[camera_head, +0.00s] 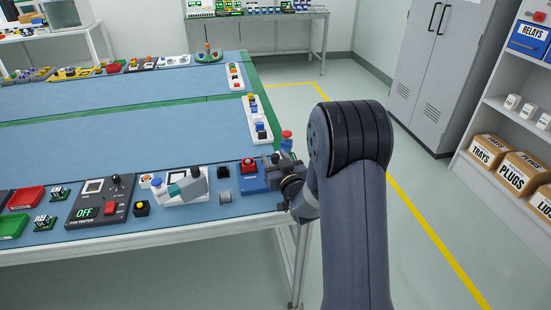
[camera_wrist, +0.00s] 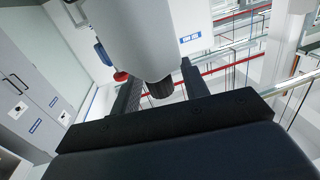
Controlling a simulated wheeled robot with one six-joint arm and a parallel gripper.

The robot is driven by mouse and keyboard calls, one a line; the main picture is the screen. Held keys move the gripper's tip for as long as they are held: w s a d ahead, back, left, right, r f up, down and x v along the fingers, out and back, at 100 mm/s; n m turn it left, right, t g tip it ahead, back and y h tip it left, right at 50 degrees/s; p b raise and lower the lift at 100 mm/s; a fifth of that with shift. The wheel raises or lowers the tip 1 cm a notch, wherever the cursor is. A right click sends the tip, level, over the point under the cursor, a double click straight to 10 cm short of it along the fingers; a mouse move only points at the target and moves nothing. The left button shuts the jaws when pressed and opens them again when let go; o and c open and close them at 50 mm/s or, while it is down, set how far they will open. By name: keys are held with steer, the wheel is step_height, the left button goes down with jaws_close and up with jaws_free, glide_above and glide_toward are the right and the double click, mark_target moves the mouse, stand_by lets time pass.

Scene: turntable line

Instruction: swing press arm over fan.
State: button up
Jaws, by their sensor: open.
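A panel with a green OFF display (camera_head: 88,212) and a red switch lies on the bench. To its right stands a white and grey device with a teal part (camera_head: 184,190); I cannot tell whether this is the press. A blue box with a red button (camera_head: 250,179) sits near the bench corner. My gripper (camera_head: 284,170) is beside that box, partly hidden by my arm. In the wrist view my gripper (camera_wrist: 160,82) is open; a large pale rounded body (camera_wrist: 140,40) with a dark ribbed end (camera_wrist: 160,88) shows around its fingers. No fan is clearly identifiable.
A red-capped blue post (camera_head: 287,140) rises just behind my gripper. White trays (camera_head: 257,120) line the bench's right side. The blue middle is clear. A grey cabinet (camera_head: 440,60) and shelves stand right.

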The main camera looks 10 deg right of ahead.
jaws_close()
